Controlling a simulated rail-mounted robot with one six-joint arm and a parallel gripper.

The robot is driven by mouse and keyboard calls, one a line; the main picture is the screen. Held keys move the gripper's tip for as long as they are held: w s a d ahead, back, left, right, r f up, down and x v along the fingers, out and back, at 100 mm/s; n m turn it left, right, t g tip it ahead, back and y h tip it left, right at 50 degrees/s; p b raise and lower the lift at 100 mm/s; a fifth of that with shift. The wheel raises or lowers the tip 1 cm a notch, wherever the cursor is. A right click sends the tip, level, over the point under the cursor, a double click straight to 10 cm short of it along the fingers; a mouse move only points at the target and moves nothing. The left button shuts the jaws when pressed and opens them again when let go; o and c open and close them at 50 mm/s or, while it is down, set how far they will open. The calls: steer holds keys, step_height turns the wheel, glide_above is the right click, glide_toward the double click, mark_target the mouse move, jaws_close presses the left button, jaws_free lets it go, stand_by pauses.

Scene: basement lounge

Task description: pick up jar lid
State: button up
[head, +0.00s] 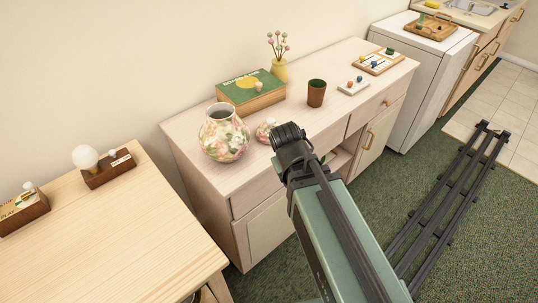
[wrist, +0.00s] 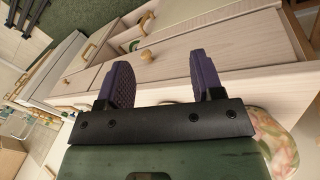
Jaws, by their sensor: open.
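The jar lid (head: 266,130) is a small floral piece lying on the pale wooden sideboard, just right of the round, open-mouthed floral jar (head: 224,135). In the head view, the dark end of my arm is close to the lid's right side and its fingers cannot be made out. In the wrist view, my gripper (wrist: 162,78) is open and empty, with its two purple fingers apart in front of the cabinet's drawer fronts.
The sideboard (head: 190,151) also holds a green-topped box (head: 246,91), a brown cup (head: 316,93), a yellow vase (head: 280,70) and trays with small pieces (head: 378,62). A wooden table (head: 100,225) stands at the left. Green carpet lies in front.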

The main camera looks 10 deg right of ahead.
steer(key=w+d+f+n+t+h+b, duration=0.1)
steer(key=w+f+n+t+h+b, duration=0.15)
steer(key=f+b, duration=0.4)
steer(key=n+t+y+b, duration=0.1)
steer(key=n+t+b, duration=0.4)
steer(key=n+t, duration=1.6)
glide_toward(270, 123)
steer(key=r+n+g, duration=0.2)
steer(key=s+r+n+g, duration=0.1)
steer(key=r+n+g, duration=0.1)
steer(key=g, duration=0.1)
steer(key=r+n+g, duration=0.2)
steer(key=n, duration=0.1)
steer(key=shift+s+a+r+g, duration=0.2)
steer(key=shift+a+g, duration=0.05)
steer(key=shift+a, duration=0.05)
steer(key=shift+a+n, duration=0.15)
steer(key=shift+n, duration=0.2)
steer(key=x, duration=1.1)
steer(key=shift+w+f+b, duration=0.1)
steer(key=shift+f+b, duration=0.15)
steer(key=shift+b, duration=0.1)
steer(key=c, duration=1.1)
